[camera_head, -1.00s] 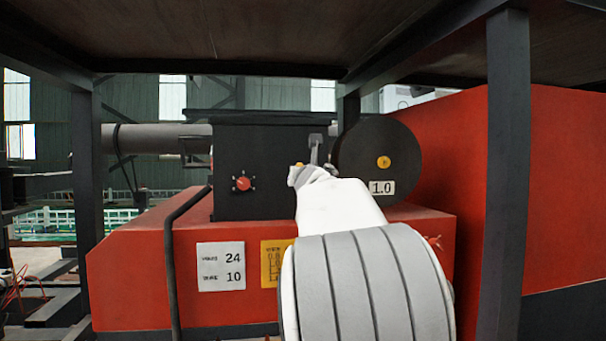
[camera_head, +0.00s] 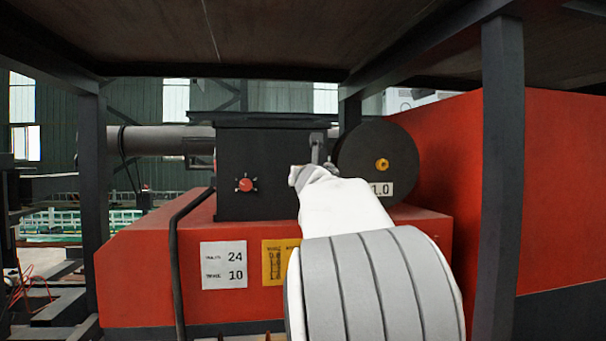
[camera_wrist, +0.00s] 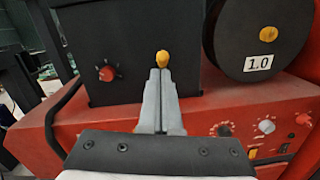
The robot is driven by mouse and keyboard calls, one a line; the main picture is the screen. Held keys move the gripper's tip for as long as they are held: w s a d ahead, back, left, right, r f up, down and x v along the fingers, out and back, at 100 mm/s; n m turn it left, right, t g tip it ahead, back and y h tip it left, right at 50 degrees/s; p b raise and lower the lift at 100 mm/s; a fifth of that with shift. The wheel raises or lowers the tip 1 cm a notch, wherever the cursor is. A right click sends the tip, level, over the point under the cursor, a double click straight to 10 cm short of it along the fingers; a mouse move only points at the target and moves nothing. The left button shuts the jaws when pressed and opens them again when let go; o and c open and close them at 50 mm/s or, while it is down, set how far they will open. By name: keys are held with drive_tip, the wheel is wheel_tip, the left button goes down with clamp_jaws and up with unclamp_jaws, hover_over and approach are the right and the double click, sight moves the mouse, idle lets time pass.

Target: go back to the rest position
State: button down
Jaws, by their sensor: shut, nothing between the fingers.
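My gripper (camera_wrist: 161,73) shows in the wrist view with its two grey fingers together and nothing between them. A yellow knob (camera_wrist: 162,58) on the black box shows just beyond the fingertips; I cannot tell whether they touch it. In the head view my white and grey arm reaches from the lower right toward the black box (camera_head: 265,180) and hides most of my gripper. The black box has a red knob (camera_head: 246,185), which also shows in the wrist view (camera_wrist: 106,73).
A black spool (camera_head: 365,150) labelled 1.0 stands right of the box on a red machine (camera_head: 140,270). A dark post (camera_head: 500,180) stands close on the right, another (camera_head: 92,170) on the left. A dark roof panel (camera_head: 240,35) hangs overhead. A bent black rail (camera_head: 174,260) runs down the machine's front.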

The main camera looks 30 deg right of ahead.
drive_tip(key=s+a+f+m+g+y, duration=0.2)
drive_tip(key=s+a+f+m+g, duration=0.2)
drive_tip(key=s+a+f+m, duration=0.3)
drive_tip(key=s+a+f+m+g+y, duration=0.2)
drive_tip(key=s+a+f+m+g, duration=0.2)
drive_tip(key=s+a+f+m, duration=0.4)
drive_tip(key=s+a+f+m+g+y+b, duration=0.1)
drive_tip(key=s+a+f+m+g, duration=0.3)
drive_tip(key=s+f+m, duration=1.1)
drive_tip(key=s+a+f, duration=0.1)
drive_tip(key=s+f, duration=0.1)
drive_tip(key=s, duration=0.3)
drive_tip(key=s+a+f+y, duration=0.1)
drive_tip(key=s+a+f, duration=0.1)
drive_tip(key=s, duration=0.3)
drive_tip(key=shift+s+a+f, duration=0.15)
drive_tip(key=shift+s+f, duration=0.1)
drive_tip(key=shift+f, duration=0.05)
